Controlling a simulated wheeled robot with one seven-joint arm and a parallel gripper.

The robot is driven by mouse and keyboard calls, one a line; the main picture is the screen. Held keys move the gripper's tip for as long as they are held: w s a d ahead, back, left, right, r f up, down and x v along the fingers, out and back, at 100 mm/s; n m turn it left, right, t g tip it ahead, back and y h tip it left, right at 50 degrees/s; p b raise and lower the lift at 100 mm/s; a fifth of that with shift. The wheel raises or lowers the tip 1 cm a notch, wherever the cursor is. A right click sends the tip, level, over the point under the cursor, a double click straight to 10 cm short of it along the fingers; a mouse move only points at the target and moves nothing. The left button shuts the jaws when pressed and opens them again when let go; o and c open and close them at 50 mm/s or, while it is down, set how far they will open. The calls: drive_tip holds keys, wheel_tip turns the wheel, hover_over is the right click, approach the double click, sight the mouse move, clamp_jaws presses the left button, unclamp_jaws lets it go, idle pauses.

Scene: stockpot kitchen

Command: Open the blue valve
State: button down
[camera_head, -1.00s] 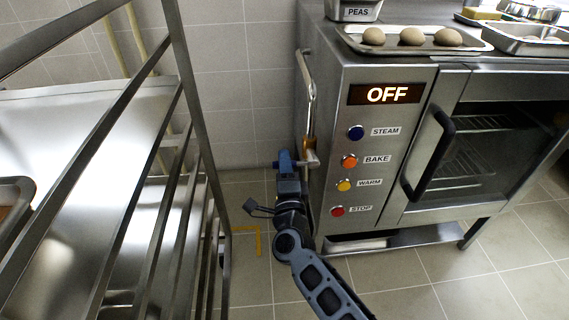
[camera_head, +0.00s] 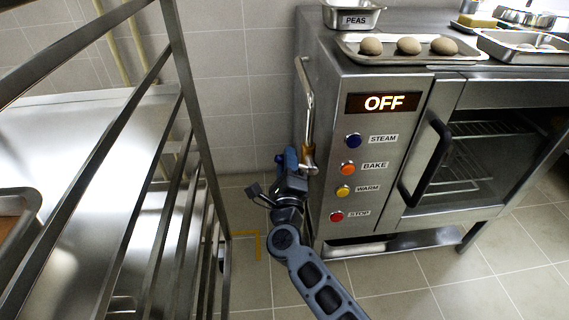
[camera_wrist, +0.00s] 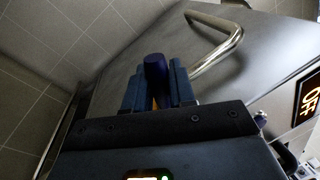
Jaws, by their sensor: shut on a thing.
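The blue valve handle (camera_wrist: 155,66) is between my gripper's two fingers in the wrist view. It sits on a steel pipe with a brass fitting (camera_head: 307,152) at the left side of the oven. In the head view only a small blue end (camera_head: 279,158) shows past the fingers; the rest is hidden. My gripper (camera_head: 290,160) is shut on the handle, beside the pipe. The fingers also show in the wrist view (camera_wrist: 157,88). How far the valve is turned cannot be told.
The steel oven (camera_head: 330,120) stands right of my gripper, its display (camera_head: 384,103) reading OFF. A metal rack (camera_head: 190,90) stands close on the left, leaving a narrow floor gap with a yellow corner mark (camera_head: 257,245). A tray of buns (camera_head: 460,54) is on top.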

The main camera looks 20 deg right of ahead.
sight(313, 164)
drive_tip(key=m, duration=0.1)
drive_tip(key=d+r+m, duration=0.1)
drive_tip(key=m, duration=0.1)
drive_tip(key=r+m+p, duration=0.1)
drive_tip(key=shift+s+d+g+h, duration=0.2)
drive_tip(key=shift+s+g+h, duration=0.05)
drive_tip(key=shift+g+h, duration=0.15)
drive_tip(key=m, duration=0.1)
drive_tip(key=d+r+m+p, duration=0.1)
drive_tip(key=m, duration=0.1)
drive_tip(key=shift+s+d+g, duration=0.1)
drive_tip(key=shift+s+g, duration=0.1)
drive_tip(key=shift+g, duration=0.1)
drive_tip(key=m, duration=0.1)
drive_tip(key=d+m, duration=0.2)
drive_tip(key=m, duration=0.1)
drive_tip(key=shift+s+r+g+p, duration=0.3)
drive_tip(key=shift+r+g+p, duration=0.05)
drive_tip(key=shift+g+p, duration=0.05)
drive_tip(key=shift+s+d+m+p, duration=0.2)
drive_tip(key=shift+d+m, duration=0.2)
drive_tip(key=shift+m, duration=0.35)
drive_tip(key=shift+s+d+m+p, duration=0.15)
drive_tip(key=shift+d+m, duration=0.2)
drive_tip(key=shift+m, duration=0.4)
drive_tip(key=c, duration=1.1)
unclamp_jaws()
drive_tip(key=shift+w+r, duration=0.1)
